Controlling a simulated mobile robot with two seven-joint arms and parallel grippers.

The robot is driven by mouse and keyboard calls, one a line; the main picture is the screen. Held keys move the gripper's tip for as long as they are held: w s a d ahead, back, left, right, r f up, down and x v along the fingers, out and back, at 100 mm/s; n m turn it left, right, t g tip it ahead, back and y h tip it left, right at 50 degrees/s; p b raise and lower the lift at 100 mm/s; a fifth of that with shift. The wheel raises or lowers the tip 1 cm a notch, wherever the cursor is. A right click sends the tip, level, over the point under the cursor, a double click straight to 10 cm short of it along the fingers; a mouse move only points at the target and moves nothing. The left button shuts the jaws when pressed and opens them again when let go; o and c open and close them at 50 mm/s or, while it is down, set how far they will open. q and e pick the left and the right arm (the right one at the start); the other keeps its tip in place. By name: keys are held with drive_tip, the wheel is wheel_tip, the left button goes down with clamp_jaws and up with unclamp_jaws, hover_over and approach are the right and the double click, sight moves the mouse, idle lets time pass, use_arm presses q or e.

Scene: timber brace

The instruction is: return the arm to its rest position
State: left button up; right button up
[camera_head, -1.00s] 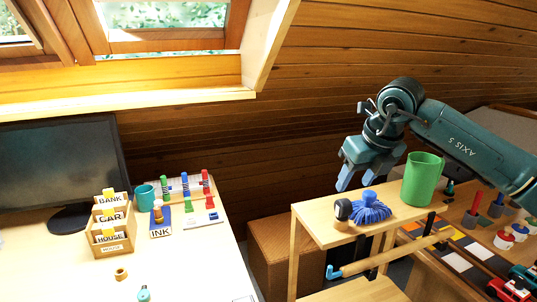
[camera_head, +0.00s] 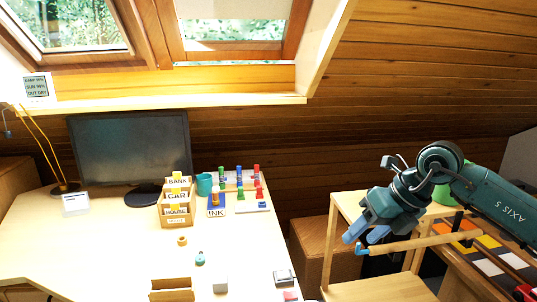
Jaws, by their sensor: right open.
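My right arm comes in from the right edge. Its teal right gripper (camera_head: 358,236) has blue fingertips that point down and to the left. It is open, with nothing seen between its fingers. It appears in front of the small wooden stand (camera_head: 345,200), covering part of its top. The green cup (camera_head: 441,195) shows only in part behind the arm. My left gripper is not in view.
A wooden rod (camera_head: 415,244) with a blue end crosses just below the gripper. The desk (camera_head: 105,245) at left holds a monitor (camera_head: 130,150), a labelled card box (camera_head: 176,203), a teal mug (camera_head: 204,184) and stamps. A brown box (camera_head: 310,245) stands between desk and stand.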

drive_tip(key=s+a+f+m+y, duration=0.1)
drive_tip(key=s+a+m+y, duration=0.2)
drive_tip(key=s+a+y, duration=0.35)
drive_tip(key=s+a+f+m+y, duration=0.1)
drive_tip(key=s+a+m+y, duration=0.25)
drive_tip(key=a+y, duration=0.65)
drive_tip(key=d+f+m+t+h+p, duration=0.1)
drive_tip(key=d+f+m+t+h, duration=0.3)
drive_tip(key=f+m+t+h, duration=0.55)
drive_tip(key=d+f+m+t+h+p, duration=0.1)
drive_tip(key=d+f+m+t+h, duration=0.3)
drive_tip(key=m, duration=1)
drive_tip(key=s+d+f+m+g+h, duration=0.2)
drive_tip(key=s+f+m+g, duration=0.1)
drive_tip(key=s+f, duration=0.3)
drive_tip(key=s+d+f+m+g+h, duration=0.2)
drive_tip(key=s+f+m+g, duration=0.1)
drive_tip(key=s+f, duration=0.4)
drive_tip(key=shift+f+m+h, duration=0.3)
drive_tip(key=shift+f, duration=0.3)
